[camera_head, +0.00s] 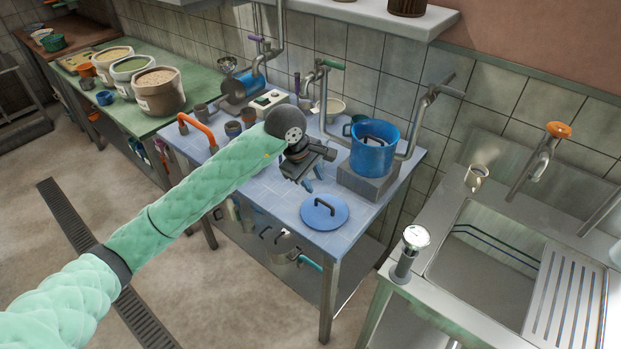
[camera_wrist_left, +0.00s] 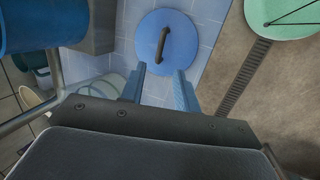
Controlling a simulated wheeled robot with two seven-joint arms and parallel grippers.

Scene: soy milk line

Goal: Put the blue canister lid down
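The blue canister lid (camera_head: 324,212) lies flat on the blue tiled table (camera_head: 282,213), near its front right edge, with its dark handle upward. It also shows in the left wrist view (camera_wrist_left: 180,27). My left gripper (camera_head: 306,187) is behind and slightly left of the lid in the head view. My right gripper is not in view.
A sink (camera_head: 480,265) with a tap is to the right. Pipes with valve handles (camera_head: 440,92) rise behind the canister. Cups (camera_head: 233,129) and an orange-handled pipe (camera_head: 197,127) are at the table's left. The tiles around the lid are clear.

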